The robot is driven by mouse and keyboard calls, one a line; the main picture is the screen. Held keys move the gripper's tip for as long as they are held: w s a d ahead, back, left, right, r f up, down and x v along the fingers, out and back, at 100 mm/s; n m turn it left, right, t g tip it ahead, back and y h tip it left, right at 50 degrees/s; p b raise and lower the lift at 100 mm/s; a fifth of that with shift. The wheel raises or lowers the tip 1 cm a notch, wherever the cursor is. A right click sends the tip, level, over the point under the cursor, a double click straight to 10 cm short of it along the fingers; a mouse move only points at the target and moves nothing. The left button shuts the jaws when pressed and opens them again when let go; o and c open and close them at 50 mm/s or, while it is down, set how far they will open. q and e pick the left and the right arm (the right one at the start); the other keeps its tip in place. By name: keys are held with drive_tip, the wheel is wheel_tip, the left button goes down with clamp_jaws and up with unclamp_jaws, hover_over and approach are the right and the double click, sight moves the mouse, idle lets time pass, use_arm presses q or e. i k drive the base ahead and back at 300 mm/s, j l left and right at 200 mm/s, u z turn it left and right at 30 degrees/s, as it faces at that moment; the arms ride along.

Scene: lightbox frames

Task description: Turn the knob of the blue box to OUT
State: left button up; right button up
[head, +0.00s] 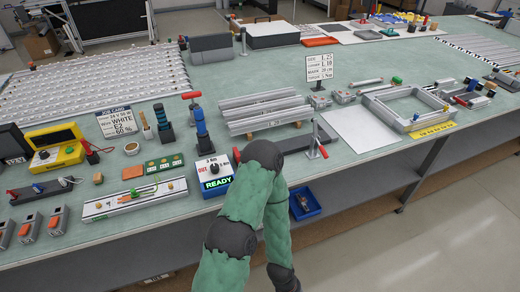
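The blue box (216,190) stands near the front edge of the table, left of the picture's middle. Its pale top carries a dark knob (213,168) with small markings around it, and red lettering that seems to read OUT is at the left. A green READY display is on the front. The knob's exact pointing direction is too small to tell. One of my green-sleeved arms with dark joints rises from the bottom just right of the box and covers part of its right side. I see no fingertips of either gripper.
Left of the box lie a green board (164,164) and a pale rail fixture (134,198). Behind it stand a blue upright tool (202,130) and aluminium profiles (265,108). A white sheet (361,130) lies to the right. A blue bin (305,203) sits on the lower shelf.

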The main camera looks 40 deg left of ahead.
sight(214, 169)
drive_tip(key=u, duration=1.9)
